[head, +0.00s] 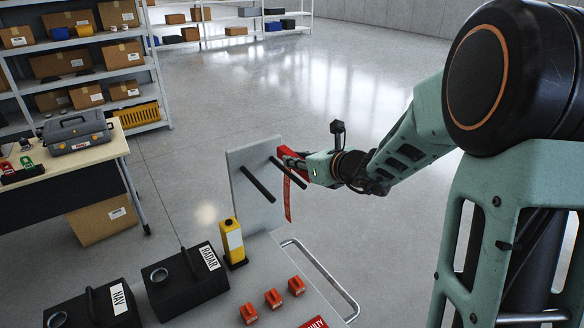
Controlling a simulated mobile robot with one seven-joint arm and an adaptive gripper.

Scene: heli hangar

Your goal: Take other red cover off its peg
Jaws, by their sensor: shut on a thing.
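A red cover (283,152) with a long red streamer (287,202) hanging from it is at the upright grey panel (247,160) on the cart. Two black pegs stick out from this panel, a left peg (257,184) and a right peg (288,173). My gripper (293,162) comes in from the right and is shut on the red cover, close to the right peg. The fingers and part of the cover overlap, so I cannot tell whether the cover is still around a peg. The left peg looks bare.
The cart top (262,258) holds a RADAR box (185,285), a NAV box (95,312), a yellow device (233,243) and three orange blocks (273,298). A rail (325,275) edges the cart. A table (103,153) with a grey toolbox (76,133) stands left. Floor behind the panel is clear.

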